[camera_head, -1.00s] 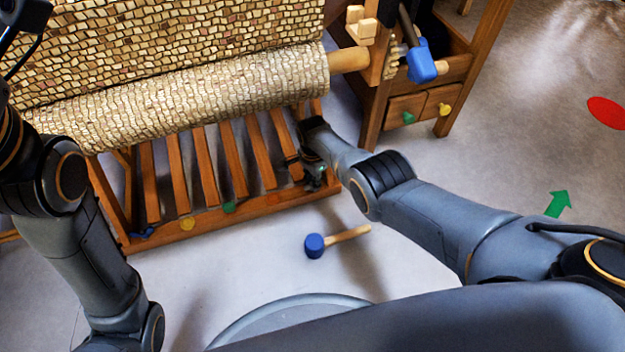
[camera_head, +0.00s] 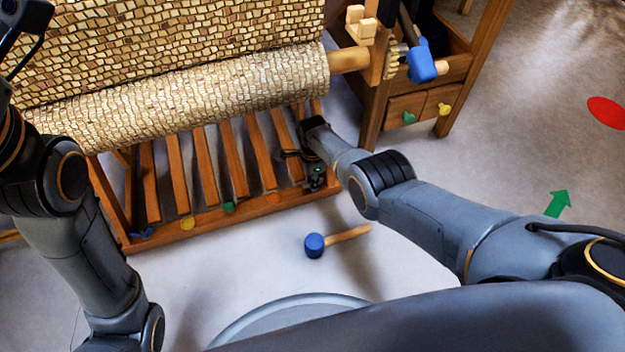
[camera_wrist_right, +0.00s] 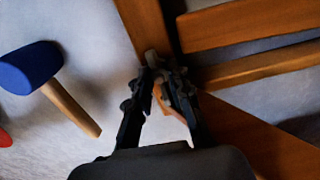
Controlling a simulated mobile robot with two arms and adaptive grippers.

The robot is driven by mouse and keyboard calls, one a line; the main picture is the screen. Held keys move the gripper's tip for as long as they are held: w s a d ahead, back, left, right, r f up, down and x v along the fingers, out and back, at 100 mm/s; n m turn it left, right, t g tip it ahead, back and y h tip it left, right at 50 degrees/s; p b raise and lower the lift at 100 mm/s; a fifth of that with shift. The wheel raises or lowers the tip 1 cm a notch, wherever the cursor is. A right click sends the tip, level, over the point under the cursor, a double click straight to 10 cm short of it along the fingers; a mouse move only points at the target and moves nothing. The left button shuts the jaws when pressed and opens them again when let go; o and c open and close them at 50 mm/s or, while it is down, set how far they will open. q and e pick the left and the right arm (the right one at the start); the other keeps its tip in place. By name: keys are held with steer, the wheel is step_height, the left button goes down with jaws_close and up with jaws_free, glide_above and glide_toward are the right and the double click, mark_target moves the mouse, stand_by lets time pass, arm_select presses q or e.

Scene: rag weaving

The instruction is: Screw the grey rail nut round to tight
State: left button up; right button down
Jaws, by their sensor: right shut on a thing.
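My right gripper (camera_head: 314,181) is low at the right end of the loom's bottom rail (camera_head: 250,205). In the right wrist view the gripper (camera_wrist_right: 160,82) is shut on a small grey piece, the grey rail nut (camera_wrist_right: 151,57), at the wooden frame. Most of the nut is hidden by the fingers, and the head view does not show it clearly. I cannot tell how tight it is. My left arm rises at the left edge; its fingers do not show.
A blue-headed mallet (camera_head: 315,245) lies on the floor in front of the rail. Wooden slats (camera_head: 205,165) stand close behind the gripper, under the woven roll (camera_head: 190,95). A drawer cabinet (camera_head: 405,110) is at the right. Open floor lies right of it.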

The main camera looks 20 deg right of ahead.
steer(key=c, duration=1.2)
jaws_free()
